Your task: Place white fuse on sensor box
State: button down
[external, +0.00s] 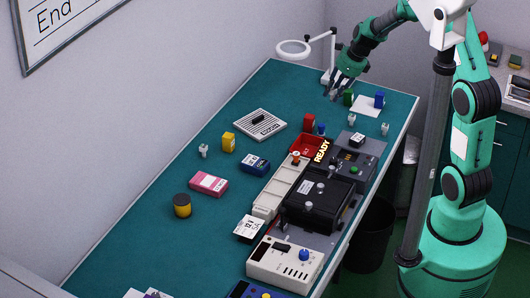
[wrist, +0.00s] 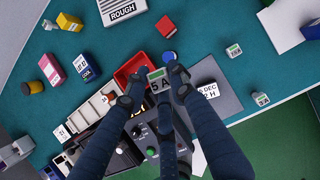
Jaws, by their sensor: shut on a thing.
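My gripper (external: 334,95) is above the far end of the bench in the external view. In the wrist view my gripper (wrist: 153,82) is shut on a small whitish fuse marked "5 A" (wrist: 158,82), with a green-grey end; the fingers hide part of it. The fuse is too small to make out in the external view. No thing is clearly labelled as the sensor box.
Other small white pieces (external: 351,119) (external: 384,128) stand near the plate. A red tray (external: 298,146) and a pale compartment strip (external: 277,195) lie beside it. A magnifier lamp (external: 294,48) stands at the back. The bench's left side has free room between scattered boxes.

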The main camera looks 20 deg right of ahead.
jog(key=s+a+n, duration=0.2)
jog(key=a+n, duration=0.2)
jog(key=a, duration=1.3)
jog(key=n+g+y, duration=0.1)
jog(key=n, duration=0.2)
send_over(251, 162)
jog(key=d, duration=0.2)
notch_tip(251, 162, down, 4)
jog(key=shift+s+f, duration=0.35)
jog(key=shift+f, duration=0.15)
jog(key=shift+f+b, duration=0.95)
jog(key=shift+f, duration=2.15)
jog(key=shift+f+b, duration=0.55)
jog(key=shift+f, duration=1.3)
jog(key=shift+f, duration=0.1)
